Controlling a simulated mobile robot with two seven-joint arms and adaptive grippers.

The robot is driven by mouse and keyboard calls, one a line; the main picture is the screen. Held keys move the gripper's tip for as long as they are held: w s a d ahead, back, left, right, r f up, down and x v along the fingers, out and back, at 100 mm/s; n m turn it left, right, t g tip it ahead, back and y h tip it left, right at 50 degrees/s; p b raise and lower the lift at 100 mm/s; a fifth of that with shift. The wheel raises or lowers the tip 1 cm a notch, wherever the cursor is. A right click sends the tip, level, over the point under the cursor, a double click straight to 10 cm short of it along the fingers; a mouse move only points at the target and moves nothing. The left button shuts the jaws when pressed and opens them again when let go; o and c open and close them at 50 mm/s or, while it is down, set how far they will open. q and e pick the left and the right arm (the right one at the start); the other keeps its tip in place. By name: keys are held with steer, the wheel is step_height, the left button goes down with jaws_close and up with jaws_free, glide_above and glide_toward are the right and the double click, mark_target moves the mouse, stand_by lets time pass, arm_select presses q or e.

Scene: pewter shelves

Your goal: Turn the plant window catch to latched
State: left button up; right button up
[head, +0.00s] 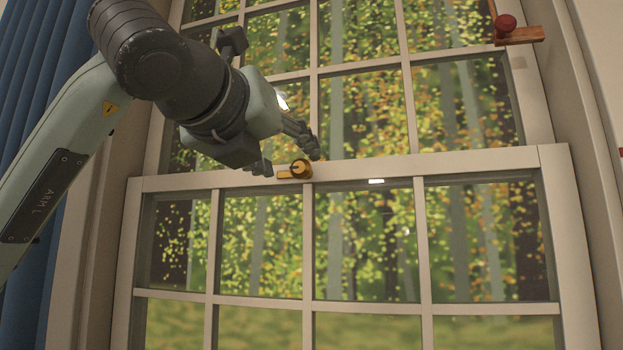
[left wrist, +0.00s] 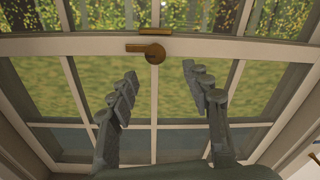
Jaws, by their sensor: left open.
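The brass window catch (head: 298,170) sits on the meeting rail (head: 420,165) of the window, near its middle. It also shows in the left wrist view (left wrist: 153,53), with its lever pointing left along the rail and a brass strip (left wrist: 155,31) just beyond it. My left gripper (head: 290,160) is at the catch in the head view, one finger to each side of it. In the left wrist view its fingers (left wrist: 161,72) are spread, and the catch lies beyond the tips, between their lines. Nothing is between the fingers. My right gripper is out of view.
A red knob on an orange-brown wooden piece (head: 519,36) is on the frame at the upper right. A blue curtain (head: 38,100) hangs at the left. The lower sash (head: 420,240) has several panes and bars.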

mark_target(298, 165)
arm_select(q)
steer(key=x, duration=0.2)
steer(key=p+x, duration=0.1)
steer(key=x, duration=0.1)
steer(key=r+p+x, duration=0.1)
steer(key=shift+w+a, duration=0.2)
steer(key=shift+w, duration=0.3)
steer(key=shift+w+d, duration=0.25)
steer(key=shift+w, duration=0.45)
jaws_close()
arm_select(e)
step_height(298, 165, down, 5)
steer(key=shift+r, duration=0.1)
